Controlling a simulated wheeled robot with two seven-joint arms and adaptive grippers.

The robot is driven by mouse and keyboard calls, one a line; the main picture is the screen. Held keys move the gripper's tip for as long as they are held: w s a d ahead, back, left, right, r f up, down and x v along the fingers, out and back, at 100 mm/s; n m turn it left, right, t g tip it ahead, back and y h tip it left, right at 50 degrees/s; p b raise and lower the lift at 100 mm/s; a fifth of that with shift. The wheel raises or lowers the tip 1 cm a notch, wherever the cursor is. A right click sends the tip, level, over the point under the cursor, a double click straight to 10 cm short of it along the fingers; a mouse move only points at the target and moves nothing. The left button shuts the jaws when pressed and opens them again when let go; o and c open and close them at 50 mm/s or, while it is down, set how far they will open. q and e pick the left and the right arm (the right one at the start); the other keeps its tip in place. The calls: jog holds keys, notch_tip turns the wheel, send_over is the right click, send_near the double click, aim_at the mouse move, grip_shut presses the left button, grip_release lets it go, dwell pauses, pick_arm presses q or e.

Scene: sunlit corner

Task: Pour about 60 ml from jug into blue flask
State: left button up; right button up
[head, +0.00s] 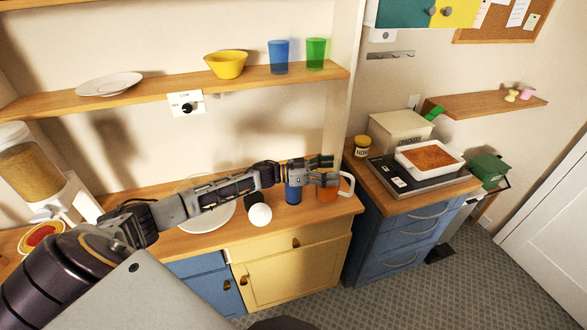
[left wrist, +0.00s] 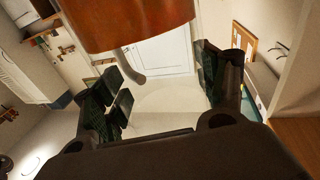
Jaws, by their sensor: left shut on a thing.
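The jug (head: 328,194) is clear with a white handle and orange-brown liquid in its lower part. It is at the right end of the wooden counter; I cannot tell whether it touches the wood. My left gripper (head: 323,170) is shut on its upper body. In the left wrist view the jug's liquid (left wrist: 130,20) fills the top, and its grey-looking handle shows between my left gripper's fingers (left wrist: 163,90). The blue flask (head: 293,194) stands just left of the jug, partly hidden behind my gripper. My right gripper is not in view.
A white round object (head: 260,215) and a plate (head: 207,215) are on the counter under my left arm. A shelf (head: 190,88) above holds a yellow bowl (head: 226,65), a blue cup (head: 279,57) and a green cup (head: 316,54). A tray of orange-brown food (head: 430,158) is right.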

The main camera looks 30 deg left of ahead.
pick_arm(q)
jog(key=shift+a+r+n+t+h+b, duration=0.35)
jog(key=shift+r+h+b, duration=0.1)
jog(key=shift+b, duration=0.15)
jog(key=a+r+n+t+h+b, duration=0.1)
jog(key=a+r+n+t+b, duration=0.4)
jog(key=r+n+t+b, duration=0.1)
jog(key=shift+a+r+n+t, duration=0.35)
jog(key=shift+r+n+t, duration=0.4)
jog(key=shift+n, duration=0.4)
jog(key=shift+a+r+n+t+y, duration=0.1)
jog(key=shift+r+n+t+y, duration=0.2)
jog(key=shift+n+t, duration=0.35)
jog(key=shift+a+f+n+t+y+b, duration=0.15)
jog(key=shift+n+t+y+b, duration=0.1)
jog(key=shift+n+t+b, duration=0.4)
jog(key=shift+n, duration=0.3)
jog(key=shift+f, duration=0.1)
jog(key=shift+a+f+n+t+y, duration=0.1)
jog(key=shift+a+n+t+y, duration=0.1)
jog(key=shift+n+t+y, duration=0.45)
